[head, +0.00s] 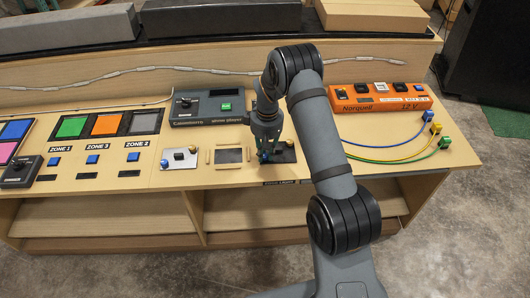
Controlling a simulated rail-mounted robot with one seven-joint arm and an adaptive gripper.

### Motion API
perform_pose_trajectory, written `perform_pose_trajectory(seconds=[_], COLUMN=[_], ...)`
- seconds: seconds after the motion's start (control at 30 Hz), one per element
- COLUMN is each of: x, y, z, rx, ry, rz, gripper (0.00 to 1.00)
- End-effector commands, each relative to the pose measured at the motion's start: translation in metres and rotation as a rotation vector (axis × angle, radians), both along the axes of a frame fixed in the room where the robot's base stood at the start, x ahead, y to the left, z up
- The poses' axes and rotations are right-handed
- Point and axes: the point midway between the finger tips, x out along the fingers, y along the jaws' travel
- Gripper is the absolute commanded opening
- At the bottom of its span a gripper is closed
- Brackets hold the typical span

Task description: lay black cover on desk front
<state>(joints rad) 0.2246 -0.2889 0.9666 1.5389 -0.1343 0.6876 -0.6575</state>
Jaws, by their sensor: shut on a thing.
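The black cover (285,156) is a small dark plate at the desk front, right of a framed dark opening. A brass knob shows near its right end and a blue one near its left end. My gripper (265,155) points down at the left part of the cover and is shut on it. The fingers and my arm hide part of the cover, and I cannot tell whether it touches the desk top. The wooden desk (365,170) spans the view, with its front edge just below the cover.
Left of the cover are the dark opening (230,155) between wooden strips and a silver plate (180,158) with knobs. A grey console box (208,108) stands behind. An orange power box (380,97) with coloured cables is at right. The front right desk area is mostly clear.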

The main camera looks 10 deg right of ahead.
Motion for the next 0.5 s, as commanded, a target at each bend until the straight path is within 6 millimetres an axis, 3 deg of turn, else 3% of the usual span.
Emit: perform_pose_trajectory(seconds=[0.33,0.5], x=[-0.0002,-0.0002], y=[0.0000,0.0000], z=[-0.0010,-0.0010], rx=[0.000,0.000], ry=[0.000,0.001], rz=[0.000,0.000], gripper=[0.37,0.37])
